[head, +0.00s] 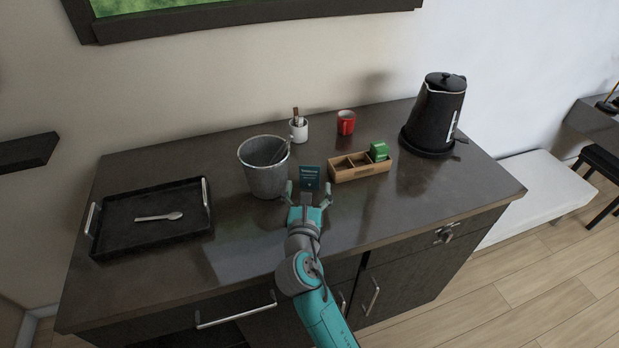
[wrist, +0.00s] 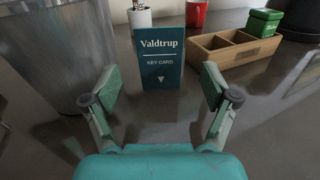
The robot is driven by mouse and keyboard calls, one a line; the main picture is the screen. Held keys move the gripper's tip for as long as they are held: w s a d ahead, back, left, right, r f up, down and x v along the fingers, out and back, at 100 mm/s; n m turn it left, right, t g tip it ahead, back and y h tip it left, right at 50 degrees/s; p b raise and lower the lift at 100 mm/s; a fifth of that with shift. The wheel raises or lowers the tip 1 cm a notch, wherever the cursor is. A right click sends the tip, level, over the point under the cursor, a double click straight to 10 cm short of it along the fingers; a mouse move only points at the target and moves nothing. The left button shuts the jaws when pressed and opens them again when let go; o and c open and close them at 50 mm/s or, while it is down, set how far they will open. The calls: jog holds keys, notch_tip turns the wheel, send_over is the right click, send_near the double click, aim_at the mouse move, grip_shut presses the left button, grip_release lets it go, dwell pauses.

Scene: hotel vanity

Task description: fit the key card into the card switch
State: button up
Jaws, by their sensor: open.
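The key card (head: 310,174) is a dark teal card with white lettering, standing upright on the counter. In the wrist view the key card (wrist: 161,58) faces me, with "Valdtrup", "KEY CARD" and a downward triangle on it. My gripper (head: 308,190) is open, with the card ahead of and between its fingers. In the wrist view my gripper (wrist: 160,85) has its fingers spread on either side, apart from the card, with nothing held. What keeps the card upright is not visible. I cannot make out a card switch in either view.
A metal bucket (head: 262,178) stands close left of the card, a wooden divided box (head: 350,176) with a green tin (head: 379,150) close right. A white cup (head: 299,133) and red mug (head: 346,123) are behind. A kettle (head: 437,112) is right; a black tray (head: 120,231) with spoon is left.

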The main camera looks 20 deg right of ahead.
aim_at(310, 178)
jog(key=shift+x, duration=1.4)
jog(key=shift+c, duration=0.2)
jog(key=c, duration=0.8)
jog(key=shift+c, duration=0.4)
